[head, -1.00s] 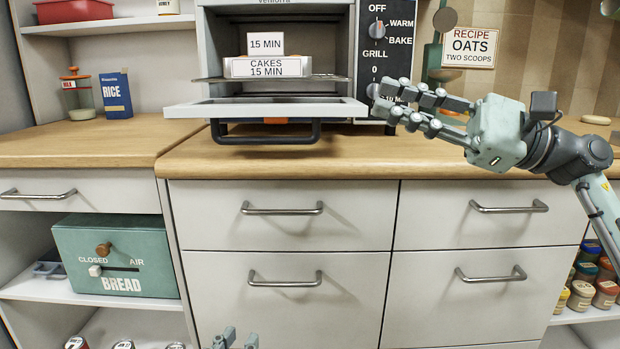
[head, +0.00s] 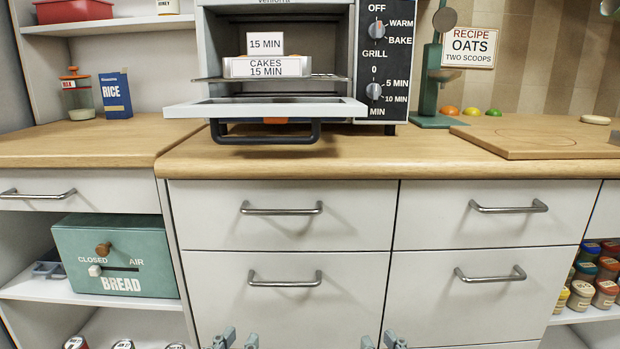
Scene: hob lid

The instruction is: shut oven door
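The toaster oven (head: 203,60) stands on the wooden counter with its door (head: 180,110) folded down and open. The door lies about level, its dark handle (head: 265,138) hanging at the front above the counter edge. Inside, a rack holds a box marked cakes 15 min (head: 267,67) with a 15 min card above it. My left gripper (head: 236,341) shows only its fingertips at the bottom edge, apart and empty. My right gripper (head: 382,342) also shows only its fingertips at the bottom edge, apart. Both are well below the door, in front of the drawers.
The oven's dial panel (head: 384,60) is right of the cavity. A green stand (head: 431,90), a round-marked wooden board (head: 540,138) and a recipe card (head: 469,47) are further right. A rice box (head: 116,95) and jar stand left. Drawer handles (head: 282,209) jut out below the counter.

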